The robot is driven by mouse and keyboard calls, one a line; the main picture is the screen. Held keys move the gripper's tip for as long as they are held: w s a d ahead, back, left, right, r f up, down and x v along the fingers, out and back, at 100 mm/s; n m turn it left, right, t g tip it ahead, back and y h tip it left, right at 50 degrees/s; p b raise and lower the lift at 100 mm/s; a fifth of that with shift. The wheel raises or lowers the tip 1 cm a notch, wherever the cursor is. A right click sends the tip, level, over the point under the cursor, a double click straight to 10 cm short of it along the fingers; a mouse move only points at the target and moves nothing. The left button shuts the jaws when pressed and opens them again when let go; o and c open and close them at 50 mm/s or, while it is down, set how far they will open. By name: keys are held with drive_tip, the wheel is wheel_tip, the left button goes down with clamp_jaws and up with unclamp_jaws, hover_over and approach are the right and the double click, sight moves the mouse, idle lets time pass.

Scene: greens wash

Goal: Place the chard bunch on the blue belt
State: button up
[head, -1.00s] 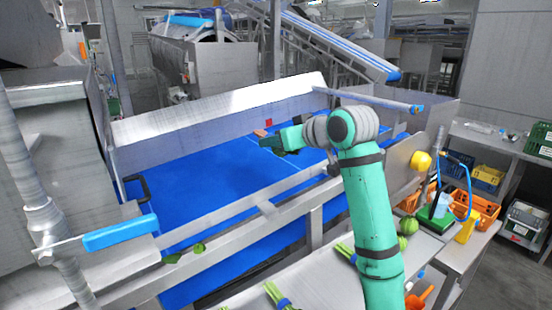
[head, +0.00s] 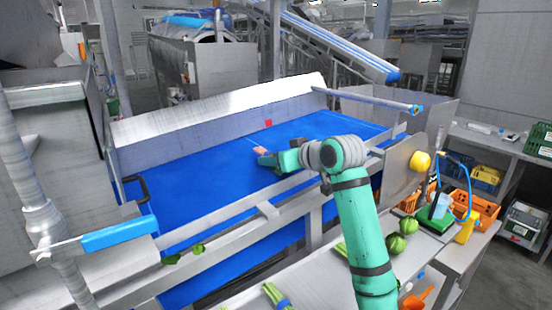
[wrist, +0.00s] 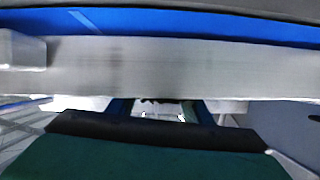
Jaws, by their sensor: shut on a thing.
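My gripper (head: 268,160) is low over the near part of the blue belt (head: 190,195), reaching left across the near rail. It is shut on the chard bunch, which is mostly hidden by the gripper. A small pink piece (head: 260,149) shows right at the fingertips and seems to be part of the bunch. I cannot tell whether it touches the belt. In the wrist view the gripper is seen at the lower middle, with a pale, dark-flecked patch between the fingers, and the belt (wrist: 230,27) shows as a strip along the top.
A metal rail (head: 230,225) runs along the belt's near side. A sloped metal wall (head: 220,110) closes its far side, with a small red mark (head: 268,123). Green stalks (head: 274,293) and round green vegetables (head: 397,243) lie on the near shelf. The belt's left part is clear.

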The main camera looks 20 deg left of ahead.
drive_tip(key=shift+f, duration=0.6)
drive_tip(key=o, duration=1.1)
drive_tip(key=shift+f, duration=0.1)
drive_tip(key=shift+r, duration=0.35)
drive_tip(key=v, duration=0.8)
drive_tip(key=r+v, duration=0.1)
drive_tip(key=v, duration=0.3)
